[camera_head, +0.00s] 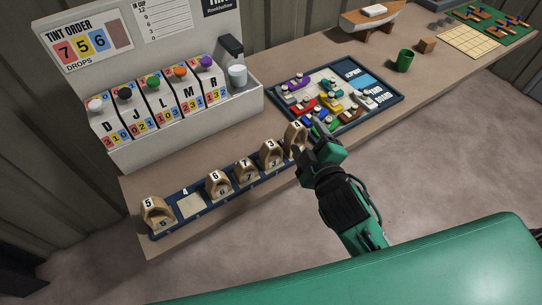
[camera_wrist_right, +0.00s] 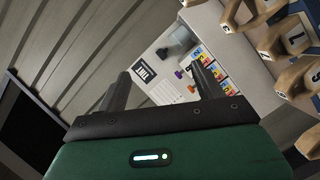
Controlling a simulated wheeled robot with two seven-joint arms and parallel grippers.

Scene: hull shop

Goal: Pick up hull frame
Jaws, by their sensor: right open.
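Several wooden arch-shaped hull frames stand in a row on a dark blue rack (camera_head: 205,213). From left they are frame 5 (camera_head: 157,214), frame 6 (camera_head: 220,188), frame 7 (camera_head: 246,173), frame 3 (camera_head: 271,156) and frame 4 (camera_head: 294,139). A bare pale slot (camera_head: 191,206) lies between frames 5 and 6. My right gripper (camera_head: 318,148) is just right of frame 4, partly overlapping it in the picture; I cannot tell whether they touch. In the right wrist view my right gripper (camera_wrist_right: 160,75) is open and empty between its fingers; wooden frames (camera_wrist_right: 285,38) show at the right edge. My left gripper is out of view.
A tint dispenser (camera_head: 165,115) stands behind the rack. A blue-edged board (camera_head: 335,95) with colored pieces lies beyond my gripper. A green cup (camera_head: 404,60), a brown block (camera_head: 427,45) and a boat model (camera_head: 372,22) stand farther right. The bench front edge is close to the rack.

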